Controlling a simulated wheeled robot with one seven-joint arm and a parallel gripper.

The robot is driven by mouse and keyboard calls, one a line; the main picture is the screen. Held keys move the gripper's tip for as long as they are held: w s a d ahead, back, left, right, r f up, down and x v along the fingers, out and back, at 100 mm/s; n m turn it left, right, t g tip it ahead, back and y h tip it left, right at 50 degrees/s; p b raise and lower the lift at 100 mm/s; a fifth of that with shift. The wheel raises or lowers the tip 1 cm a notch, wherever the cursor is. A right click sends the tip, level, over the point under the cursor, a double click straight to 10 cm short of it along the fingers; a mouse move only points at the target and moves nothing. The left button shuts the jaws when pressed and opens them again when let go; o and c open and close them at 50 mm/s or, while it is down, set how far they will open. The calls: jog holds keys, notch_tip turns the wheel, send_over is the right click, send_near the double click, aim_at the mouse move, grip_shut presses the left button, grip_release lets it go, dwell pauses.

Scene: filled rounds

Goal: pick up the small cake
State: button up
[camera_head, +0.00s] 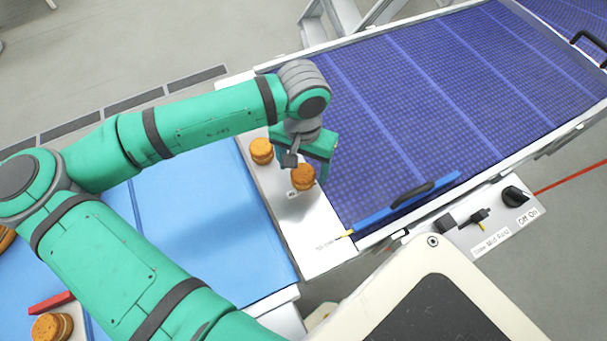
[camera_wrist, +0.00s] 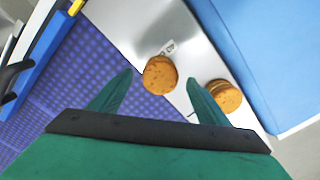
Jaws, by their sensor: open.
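Two small round cakes stand on a metal plate between the blue surface and the conveyor. One small cake (camera_head: 303,177) is nearer the conveyor; in the wrist view this cake (camera_wrist: 160,75) lies ahead of and between the open fingers. The other cake (camera_head: 261,151) is to its left; in the wrist view it (camera_wrist: 224,96) sits just outside the right finger. My gripper (camera_head: 304,160) is open and empty above the plate. In the wrist view its fingers (camera_wrist: 160,85) spread on either side of the nearer cake. I cannot tell the exact height gap.
Another cake (camera_head: 46,327) stands at lower left near a red block (camera_head: 50,303). A control panel (camera_head: 490,220) is at right.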

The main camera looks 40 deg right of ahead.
aim_at(303, 172)
jog(key=shift+d+f, duration=0.1)
jog(key=shift+f, duration=1.8)
jog(key=shift+w, duration=0.1)
jog(key=c, duration=0.8)
jog(key=shift+r, duration=0.15)
